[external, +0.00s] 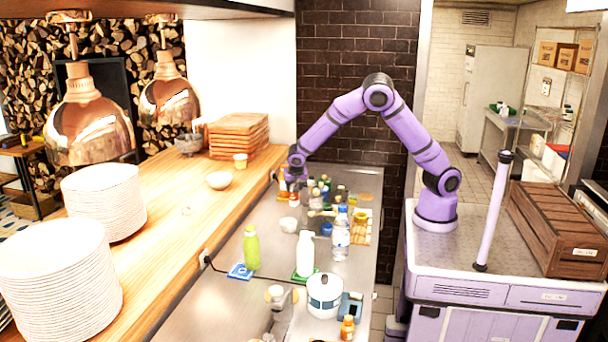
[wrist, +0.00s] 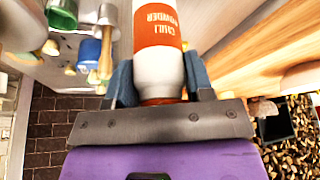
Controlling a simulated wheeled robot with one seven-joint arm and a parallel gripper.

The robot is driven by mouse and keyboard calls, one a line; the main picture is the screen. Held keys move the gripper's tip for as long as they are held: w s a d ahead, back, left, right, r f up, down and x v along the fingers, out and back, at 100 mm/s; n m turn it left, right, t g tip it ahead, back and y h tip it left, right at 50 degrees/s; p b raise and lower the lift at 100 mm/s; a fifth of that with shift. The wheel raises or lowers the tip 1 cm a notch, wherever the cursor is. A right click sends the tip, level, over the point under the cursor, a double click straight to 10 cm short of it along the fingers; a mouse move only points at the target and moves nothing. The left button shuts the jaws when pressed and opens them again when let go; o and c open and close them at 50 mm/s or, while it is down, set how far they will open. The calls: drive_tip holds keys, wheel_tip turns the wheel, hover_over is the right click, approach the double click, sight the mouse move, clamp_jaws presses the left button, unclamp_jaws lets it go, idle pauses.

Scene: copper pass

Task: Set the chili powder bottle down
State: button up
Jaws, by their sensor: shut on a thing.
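The chili powder bottle (wrist: 158,62) is white with an orange label that reads "CHILI POWDER" in the wrist view. My gripper (wrist: 160,82) is shut on it, with a blue-grey finger on each side near its orange end. In the external view my gripper (external: 293,178) is low over the far left part of the steel counter (external: 226,300), next to the wooden ledge. The bottle is small and partly hidden there. I cannot tell whether its base touches the counter.
Several small bottles and jars crowd the counter right of my gripper. The wooden ledge (external: 190,215) borders the counter's left side.

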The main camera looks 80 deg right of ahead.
sight(294, 200)
drive_tip(key=shift+f, duration=3.35)
drive_tip(key=o, duration=1)
drive_tip(key=shift+f, duration=0.1)
drive_tip(key=v, duration=1.2)
drive_tip(key=s+d+r+n+y, duration=0.3)
drive_tip(key=s+r, duration=0.6)
drive_tip(key=r, duration=0.1)
drive_tip(key=s+r+n+t, duration=0.1)
drive_tip(key=s+r+n, duration=0.2)
drive_tip(key=s, duration=0.7)
drive_tip(key=s+d+r+n+t, duration=0.1)
drive_tip(key=s+r+n, duration=0.2)
drive_tip(key=s, duration=0.7)
drive_tip(key=s+d+r+n+t+y, duration=0.1)
drive_tip(key=s+r+n, duration=0.2)
drive_tip(key=s, duration=0.7)
wheel_tip(294, 200, up, 2)
drive_tip(key=shift+r+n, duration=0.15)
drive_tip(key=shift+n, duration=0.15)
